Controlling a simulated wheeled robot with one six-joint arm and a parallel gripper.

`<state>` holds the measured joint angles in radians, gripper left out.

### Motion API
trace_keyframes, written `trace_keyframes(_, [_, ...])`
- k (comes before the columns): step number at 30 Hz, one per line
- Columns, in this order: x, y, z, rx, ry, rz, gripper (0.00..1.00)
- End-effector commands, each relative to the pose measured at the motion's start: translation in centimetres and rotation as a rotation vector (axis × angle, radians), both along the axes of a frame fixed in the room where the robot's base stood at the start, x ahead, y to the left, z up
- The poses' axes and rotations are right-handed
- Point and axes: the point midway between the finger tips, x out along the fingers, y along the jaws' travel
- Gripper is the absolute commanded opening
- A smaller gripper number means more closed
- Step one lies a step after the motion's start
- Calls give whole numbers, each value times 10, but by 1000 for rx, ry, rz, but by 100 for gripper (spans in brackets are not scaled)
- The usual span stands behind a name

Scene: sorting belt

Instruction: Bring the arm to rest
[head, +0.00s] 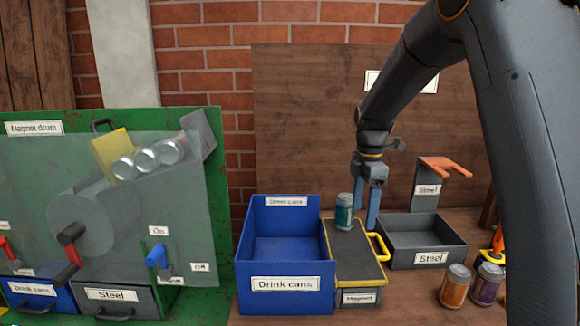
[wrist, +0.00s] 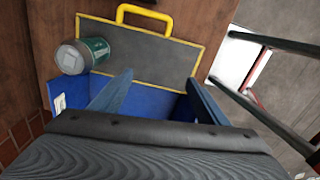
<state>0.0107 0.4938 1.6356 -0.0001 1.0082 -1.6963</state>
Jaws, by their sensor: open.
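My gripper (head: 366,218) hangs pointing down at the end of my bent arm, beside the teal can and over the back of the magnet box. Its blue fingers are apart with nothing between them; the wrist view also shows the open fingers (wrist: 159,78). The teal can (head: 344,213) stands upright on the dark, yellow-edged lid (head: 354,255) of the magnet box, to the left of the fingers. The can (wrist: 84,56) lies outside the jaws in the wrist view.
The blue drink cans bin (head: 285,267) stands left of the magnet box, the grey steel bin (head: 431,254) right of it. Orange (head: 455,287) and purple (head: 487,284) cans stand at the front right. The magnet drum machine (head: 100,225) fills the left. A wooden wall is behind.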

Motion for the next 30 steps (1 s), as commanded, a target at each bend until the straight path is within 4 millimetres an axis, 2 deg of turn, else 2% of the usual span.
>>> trace_keyframes(8, [-28,7,-7,2,-10,-180,69])
trace_keyframes(14, [-61,6,-17,6,-21,-406,69])
trace_keyframes(17, [-87,6,-24,10,-28,-562,69])
trace_keyframes(20, [-122,7,-34,19,-38,-768,69])
trace_keyframes(27, [-217,8,-61,53,-60,-1312,69])
trace_keyframes(30, [-248,8,-70,66,-65,-1484,69])
